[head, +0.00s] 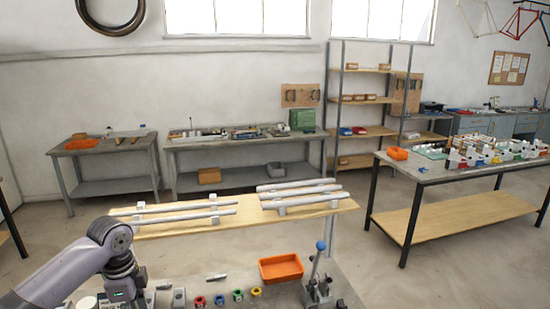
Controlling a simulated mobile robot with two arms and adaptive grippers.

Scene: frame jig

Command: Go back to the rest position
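My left arm (75,272) comes in from the lower left and bends down over the near bench. The dark end of the arm, with my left gripper (128,298), is at the bottom edge of the head view. Its fingers cannot be made out, so I cannot tell whether it is open or shut or holds anything. My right arm and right gripper are not in view.
The near bench (215,282) holds several coloured rings (238,295), an orange tray (281,268) and a blue-knobbed lever device (318,275). Behind it, grey tubes (300,192) lie on a wooden shelf (250,219). A parts table (440,174) stands right; floor between is clear.

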